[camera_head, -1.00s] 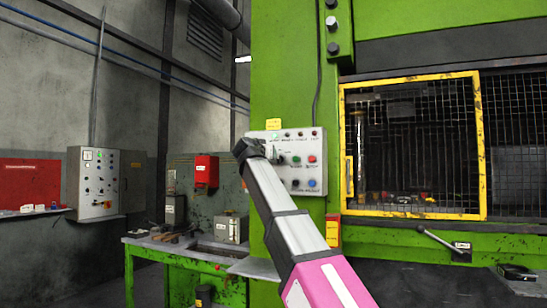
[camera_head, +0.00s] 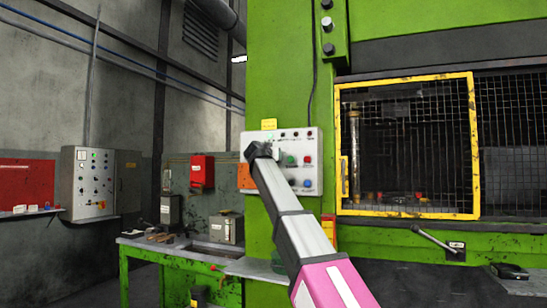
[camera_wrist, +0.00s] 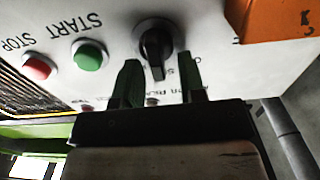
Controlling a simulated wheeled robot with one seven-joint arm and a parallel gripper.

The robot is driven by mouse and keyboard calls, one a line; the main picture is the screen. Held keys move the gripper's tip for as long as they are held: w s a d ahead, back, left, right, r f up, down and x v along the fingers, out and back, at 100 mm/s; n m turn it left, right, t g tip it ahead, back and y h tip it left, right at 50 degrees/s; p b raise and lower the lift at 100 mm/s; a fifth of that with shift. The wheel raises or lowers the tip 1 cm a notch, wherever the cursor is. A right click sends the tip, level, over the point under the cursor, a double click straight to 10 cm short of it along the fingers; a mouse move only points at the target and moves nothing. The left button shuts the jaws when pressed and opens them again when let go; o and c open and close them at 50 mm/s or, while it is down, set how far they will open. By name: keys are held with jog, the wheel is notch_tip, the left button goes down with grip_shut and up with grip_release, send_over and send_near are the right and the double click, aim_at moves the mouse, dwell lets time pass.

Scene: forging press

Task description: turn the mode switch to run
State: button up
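The mode switch appears to be the black rotary knob (camera_wrist: 156,40) on the white control panel (camera_head: 315,147). In the wrist view its raised grip runs roughly up and down the picture, its lower end toward my gripper. My gripper (camera_wrist: 159,64) is open, one dark finger on each side of the knob's lower end, with visible gaps. I cannot tell how deep the fingertips reach. Lettering below the knob is partly hidden by the fingers, so its set position is unreadable. In the head view my gripper (camera_head: 257,150) covers the panel's left part and hides the knob.
In the wrist view a green START button (camera_wrist: 90,55) and red STOP button (camera_wrist: 38,67) sit left of the knob. An orange plate (camera_wrist: 275,18) is at upper right. A yellow-framed mesh guard (camera_head: 343,200) stands right of the panel, a green bench (camera_head: 180,262) lower left.

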jog(key=c, duration=0.5)
jog(key=shift+c, duration=0.2)
jog(key=shift+s+d+f+m, duration=0.1)
jog(key=shift+d+m, duration=0.1)
jog(key=shift+m, duration=1.3)
jog(key=shift+s+d+f+m, duration=0.1)
jog(key=shift+d+m, duration=0.1)
jog(key=shift+m, duration=1.3)
jog(key=shift+s+d+f+m, duration=0.1)
jog(key=shift+d+m, duration=0.1)
jog(key=shift+m, duration=1.3)
